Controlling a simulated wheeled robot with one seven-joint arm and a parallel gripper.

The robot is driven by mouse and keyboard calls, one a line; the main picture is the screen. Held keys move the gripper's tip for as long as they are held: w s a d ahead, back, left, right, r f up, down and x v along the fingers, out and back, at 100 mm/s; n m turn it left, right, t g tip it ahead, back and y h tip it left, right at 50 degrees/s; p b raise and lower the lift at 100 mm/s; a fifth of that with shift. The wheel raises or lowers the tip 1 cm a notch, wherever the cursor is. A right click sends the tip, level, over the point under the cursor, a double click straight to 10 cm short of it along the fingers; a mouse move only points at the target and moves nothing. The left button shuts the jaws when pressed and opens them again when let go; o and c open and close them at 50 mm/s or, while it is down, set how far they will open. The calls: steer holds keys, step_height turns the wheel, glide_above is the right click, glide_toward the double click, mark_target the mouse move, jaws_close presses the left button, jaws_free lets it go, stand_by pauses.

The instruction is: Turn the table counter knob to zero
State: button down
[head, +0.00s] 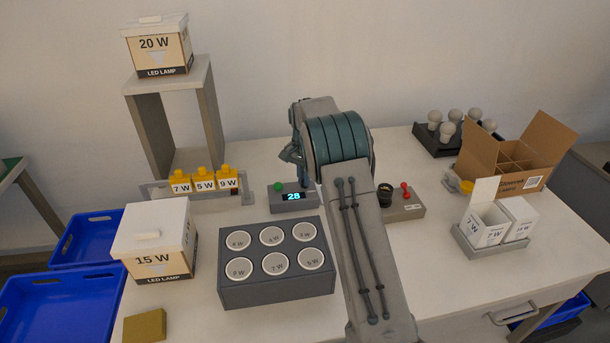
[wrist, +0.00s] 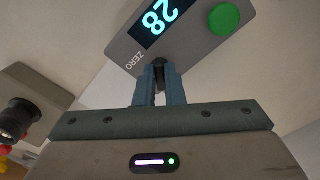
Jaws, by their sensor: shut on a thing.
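The table counter is a grey box (head: 290,205) on the table, left of my arm. A green button (wrist: 224,19) sits beside the display. The dark knob (wrist: 158,68) is by the word ZERO on the counter's edge. My gripper (wrist: 158,88) is shut on the knob, with a blue-grey finger on each side.
A grey block with several round sockets (head: 228,292) stands in front of the counter. A rack (head: 215,196) with yellow blocks is to its left.

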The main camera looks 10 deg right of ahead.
steer(key=m+p, duration=0.1)
steer(key=m, duration=0.3)
steer(key=shift+r+m, duration=0.15)
steer(key=shift+m, duration=0.15)
steer(key=m+p, duration=0.1)
steer(key=m, duration=0.4)
steer(key=shift+w, duration=0.15)
steer(key=shift+m, duration=0.3)
steer(key=c, duration=1.5)
jaws_free()
step_height(320, 180, up, 14)
steer(key=shift+f, duration=0.15)
